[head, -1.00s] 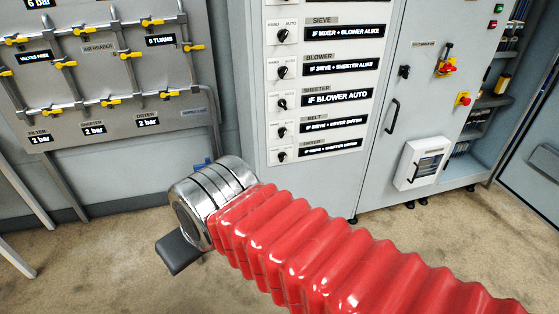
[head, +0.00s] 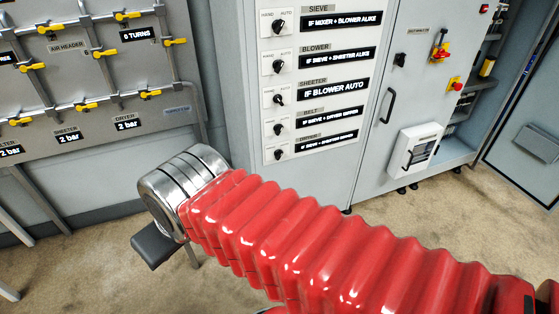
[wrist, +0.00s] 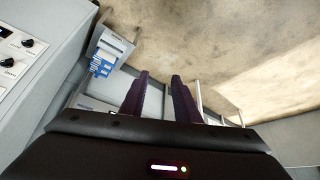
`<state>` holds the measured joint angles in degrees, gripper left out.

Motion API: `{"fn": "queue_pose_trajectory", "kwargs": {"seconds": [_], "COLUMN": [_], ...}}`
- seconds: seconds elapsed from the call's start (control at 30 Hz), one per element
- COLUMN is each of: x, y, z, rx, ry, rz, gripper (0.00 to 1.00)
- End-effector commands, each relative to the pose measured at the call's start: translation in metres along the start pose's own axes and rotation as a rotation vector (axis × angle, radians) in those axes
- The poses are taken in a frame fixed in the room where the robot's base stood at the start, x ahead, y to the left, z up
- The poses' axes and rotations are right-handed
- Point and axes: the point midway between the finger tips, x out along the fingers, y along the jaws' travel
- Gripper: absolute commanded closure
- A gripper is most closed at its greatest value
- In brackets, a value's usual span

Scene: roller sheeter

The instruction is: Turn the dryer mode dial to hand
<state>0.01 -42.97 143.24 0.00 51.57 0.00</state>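The dryer mode dial (head: 278,154) is a small black knob on a white plate, lowest in the column of dials on the grey cabinet. Its pointer is too small to read for sure. In the head view my red-sleeved arm reaches left below the panel, and the gripper fingers are hidden. In the wrist view my gripper (wrist: 160,80) has two dark fingers apart with nothing between them, over the floor. Two dials (wrist: 28,42) show at that view's left edge, away from the fingers. I cannot tell which dials they are.
Above are the belt (head: 278,129), sheeter (head: 278,99), blower (head: 278,66) and sieve (head: 278,27) dials. A pipe board with yellow valves (head: 150,94) stands left. A cabinet door handle (head: 388,106) and white box (head: 415,150) are right. Floor (head: 90,262) is open below.

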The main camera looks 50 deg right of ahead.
Motion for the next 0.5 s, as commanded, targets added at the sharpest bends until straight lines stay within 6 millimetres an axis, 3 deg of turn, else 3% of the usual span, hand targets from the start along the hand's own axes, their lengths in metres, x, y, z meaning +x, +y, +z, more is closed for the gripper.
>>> {"fn": "queue_pose_trajectory", "kwargs": {"seconds": [0.27, 0.5], "x": [0.006, 0.033], "y": [0.009, 0.046], "z": [-0.013, -0.058], "rx": [0.022, 0.098], "ry": [0.016, 0.087], "rz": [0.019, 0.093], "gripper": [0.71, 0.71]}}
